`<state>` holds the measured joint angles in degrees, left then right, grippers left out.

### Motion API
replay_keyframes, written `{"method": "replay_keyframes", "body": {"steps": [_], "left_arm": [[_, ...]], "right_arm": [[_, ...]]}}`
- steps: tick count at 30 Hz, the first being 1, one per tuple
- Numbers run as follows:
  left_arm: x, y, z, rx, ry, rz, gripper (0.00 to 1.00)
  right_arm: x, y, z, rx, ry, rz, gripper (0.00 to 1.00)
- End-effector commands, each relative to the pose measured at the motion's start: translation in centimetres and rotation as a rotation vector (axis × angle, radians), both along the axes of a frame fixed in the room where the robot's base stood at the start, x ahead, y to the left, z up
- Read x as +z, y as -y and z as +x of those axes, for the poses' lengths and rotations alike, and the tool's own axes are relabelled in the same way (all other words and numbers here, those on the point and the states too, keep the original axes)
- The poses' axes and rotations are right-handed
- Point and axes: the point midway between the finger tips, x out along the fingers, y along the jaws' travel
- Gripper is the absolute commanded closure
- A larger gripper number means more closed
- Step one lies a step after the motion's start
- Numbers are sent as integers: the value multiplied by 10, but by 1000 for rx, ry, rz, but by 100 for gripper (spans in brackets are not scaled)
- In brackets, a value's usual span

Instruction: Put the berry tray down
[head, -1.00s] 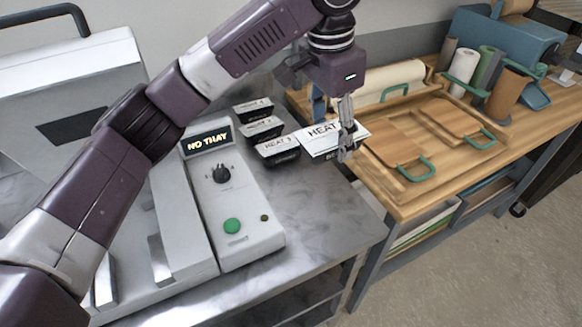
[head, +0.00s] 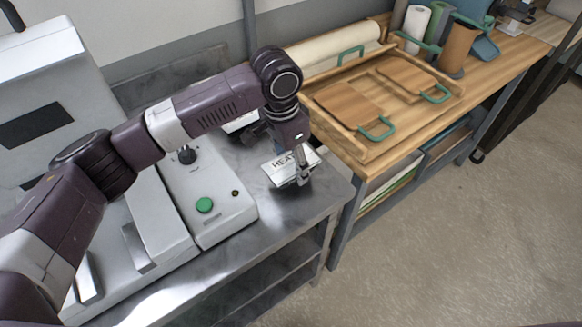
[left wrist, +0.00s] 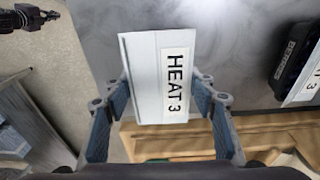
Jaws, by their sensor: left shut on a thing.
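The berry tray (head: 281,170) has a pale top with a white label reading "HEAT". In the left wrist view the tray (left wrist: 145,75) fills the middle, and its label reads "HEAT 3". My left gripper (head: 302,174) is shut on it, with one finger on each side in the wrist view. The tray is over the right part of the steel table (head: 315,203); I cannot tell whether it touches the top. My right gripper is not in view.
Another dark tray (left wrist: 293,55) lies to the right in the wrist view. The control box with a green button (head: 204,205) stands left of the held tray. A wooden bench with boards (head: 348,103) adjoins on the right. Steel surface in front of the tray is clear.

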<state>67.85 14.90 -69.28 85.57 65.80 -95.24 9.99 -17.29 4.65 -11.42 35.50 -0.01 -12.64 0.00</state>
Motion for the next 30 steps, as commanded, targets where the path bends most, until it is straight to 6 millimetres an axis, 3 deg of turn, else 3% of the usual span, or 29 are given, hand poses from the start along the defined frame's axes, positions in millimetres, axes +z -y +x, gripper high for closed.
{"method": "replay_keyframes", "body": {"steps": [4, 15, 16, 20, 30], "left_arm": [[-21, 0, 0, 1, -1, 1, 77], [-25, 0, 0, 0, 0, 0, 77], [-25, 0, 0, 0, 0, 0, 45], [-25, 0, 0, 0, 0, 0, 31], [-23, 0, 1, 0, 2, 0, 31]], "right_arm": [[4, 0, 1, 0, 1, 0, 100], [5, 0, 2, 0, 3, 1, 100], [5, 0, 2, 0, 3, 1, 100], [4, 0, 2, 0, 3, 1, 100], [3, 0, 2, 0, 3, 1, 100]]}}
